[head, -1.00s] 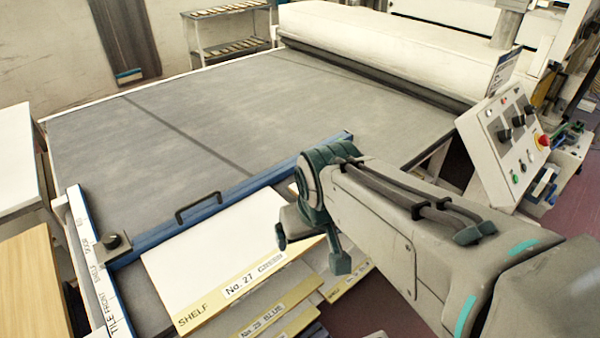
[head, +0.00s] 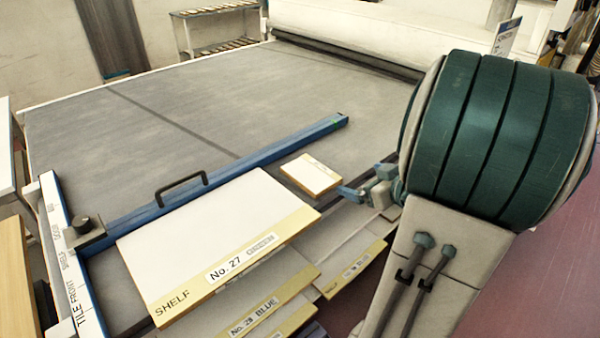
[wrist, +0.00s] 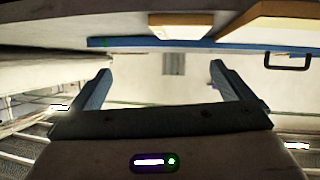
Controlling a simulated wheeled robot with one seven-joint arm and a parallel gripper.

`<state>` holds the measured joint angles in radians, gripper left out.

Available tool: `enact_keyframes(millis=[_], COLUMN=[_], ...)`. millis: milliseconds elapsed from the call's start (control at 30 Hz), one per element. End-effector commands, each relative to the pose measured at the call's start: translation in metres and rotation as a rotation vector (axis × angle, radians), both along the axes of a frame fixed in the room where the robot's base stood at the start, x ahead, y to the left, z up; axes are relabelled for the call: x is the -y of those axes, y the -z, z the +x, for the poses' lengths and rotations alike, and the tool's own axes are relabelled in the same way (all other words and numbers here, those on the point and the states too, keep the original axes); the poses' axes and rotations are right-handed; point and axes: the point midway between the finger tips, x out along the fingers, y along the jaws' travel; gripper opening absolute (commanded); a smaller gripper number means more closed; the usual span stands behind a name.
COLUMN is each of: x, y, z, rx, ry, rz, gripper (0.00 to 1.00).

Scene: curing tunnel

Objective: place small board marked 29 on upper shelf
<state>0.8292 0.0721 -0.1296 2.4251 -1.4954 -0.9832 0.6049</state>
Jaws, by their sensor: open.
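A small white board (head: 312,175) with a tan edge lies beside the large board, near the blue rail; I cannot read a number on it. Its tan edge also shows at the top of the wrist view (wrist: 181,20). My gripper (head: 362,190) is just right of this small board, apart from it. In the wrist view my gripper (wrist: 158,70) has its two fingers spread with nothing between them. A two-level rack stands at the back left, with several small pieces on its upper shelf (head: 190,14).
A large board marked SHELF No. 27 (head: 215,235) lies in front of the blue rail (head: 255,160) with its black handle (head: 182,186). Boards with tan edges, one marked No. 28 BLUE (head: 262,308), sit lower. The grey belt (head: 190,115) beyond is clear.

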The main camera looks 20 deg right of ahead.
Motion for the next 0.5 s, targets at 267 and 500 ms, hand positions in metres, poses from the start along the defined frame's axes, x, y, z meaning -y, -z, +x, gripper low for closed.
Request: enact_keyframes(millis=[267, 500], x=[-0.01, -0.024], y=[0.021, 0.039], z=[-0.014, 0.026], rx=[0.005, 0.005], ry=[-0.101, -0.105], rz=[0.112, 0.113], gripper=[1.0, 1.0])
